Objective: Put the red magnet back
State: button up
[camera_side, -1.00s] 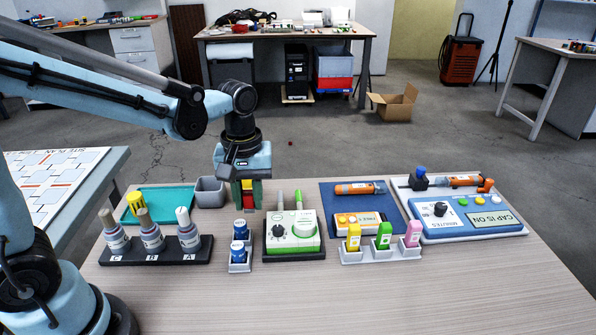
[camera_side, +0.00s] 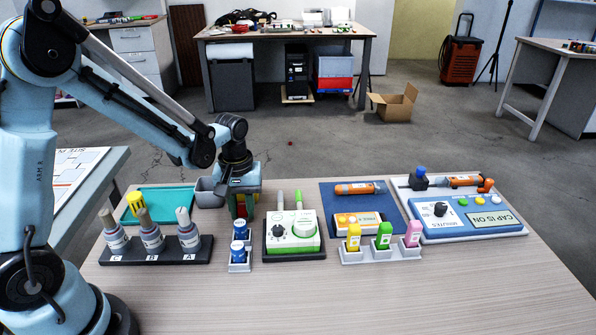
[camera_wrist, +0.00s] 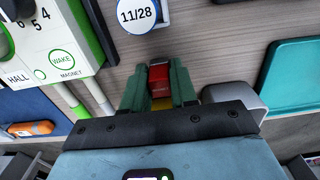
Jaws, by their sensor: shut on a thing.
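My gripper (camera_side: 241,213) is shut on the red magnet. Its green fingers also show in the wrist view (camera_wrist: 157,90), with the red magnet (camera_wrist: 159,76) between them and a little yellow below it. In the side view the magnet is a small red patch (camera_side: 240,208) between the fingers. I cannot tell whether the magnet touches the bench. In the wrist view, the device's white face (camera_wrist: 35,45) carries a round WAKE MAGNET mark.
A grey bin (camera_side: 208,193) stands close left of my gripper, beside a teal tray (camera_side: 165,201). A bottle rack (camera_side: 155,253) is front left. A blue mat (camera_side: 345,205) lies to the right. The bench front is clear.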

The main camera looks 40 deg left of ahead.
jog(key=shift+f, duration=0.15)
jog(key=o, duration=0.8)
jog(key=shift+o, duration=0.2)
notch_tip(320, 180, up, 12)
jog(key=m+t, duration=0.6)
jog(key=m, duration=0.1)
send_near(242, 205)
jog(key=s+d+r, duration=0.2)
jog(key=d+r, duration=0.2)
jog(key=shift+s+d+f+m+t, duration=0.15)
jog(key=shift+s+m+t, duration=0.15)
jog(key=shift+m, duration=0.2)
jog(key=shift+s+d+f+m+t, duration=0.15)
jog(key=shift+m+t, duration=0.15)
jog(key=shift+m, duration=0.2)
jog(key=shift+r, duration=0.1)
